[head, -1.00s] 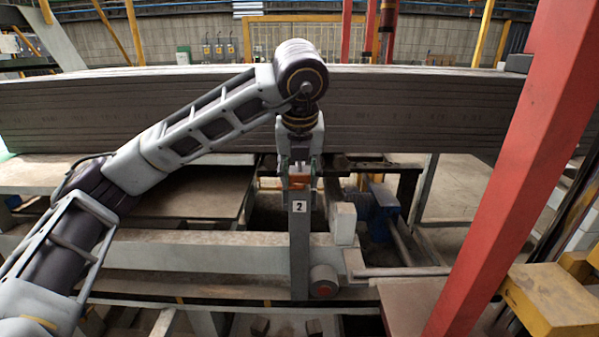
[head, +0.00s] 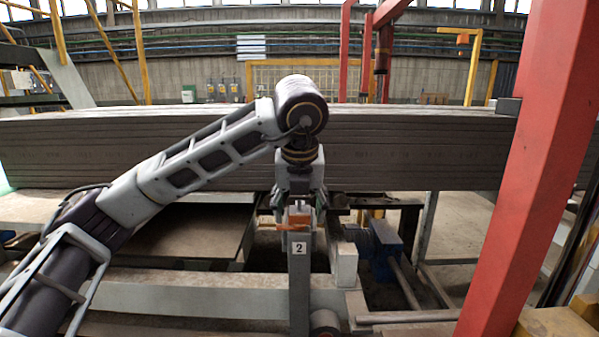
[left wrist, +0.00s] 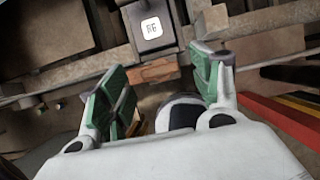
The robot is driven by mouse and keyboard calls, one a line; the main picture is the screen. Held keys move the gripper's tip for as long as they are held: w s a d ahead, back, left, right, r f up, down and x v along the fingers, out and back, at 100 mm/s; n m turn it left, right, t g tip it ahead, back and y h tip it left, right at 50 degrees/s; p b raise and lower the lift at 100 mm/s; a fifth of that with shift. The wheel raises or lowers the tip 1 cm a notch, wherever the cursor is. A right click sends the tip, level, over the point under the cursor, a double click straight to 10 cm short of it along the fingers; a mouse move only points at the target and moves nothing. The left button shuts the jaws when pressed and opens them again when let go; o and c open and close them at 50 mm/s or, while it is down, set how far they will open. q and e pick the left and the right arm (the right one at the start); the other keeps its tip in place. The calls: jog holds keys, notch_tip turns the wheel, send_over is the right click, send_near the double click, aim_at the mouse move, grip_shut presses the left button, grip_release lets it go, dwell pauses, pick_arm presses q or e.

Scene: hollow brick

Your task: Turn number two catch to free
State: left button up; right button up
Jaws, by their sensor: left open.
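A grey post (head: 299,290) stands upright with a white plate marked 2 (head: 299,248). An orange catch piece (head: 298,222) sits at its top, above the plate. In the left wrist view the orange-brown piece (left wrist: 153,70) lies ahead of the gap between the fingers, beside a grey block with a white label (left wrist: 152,28) whose mark I cannot read. My left gripper (head: 300,212) points down over the post top, open, with green-padded fingers on either side of the catch. It also shows in the left wrist view (left wrist: 158,68). I cannot tell whether the fingers touch the catch. My right gripper is out of view.
A long stack of grey slabs (head: 420,150) spans the scene behind my left arm. A red slanting column (head: 530,150) stands at right. A pale block (head: 344,262) and a blue motor (head: 385,245) sit right of the post. Frame beams lie below.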

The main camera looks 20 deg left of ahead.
pick_arm(q)
jog(key=v, duration=1)
dwell(0.6)
dwell(0.4)
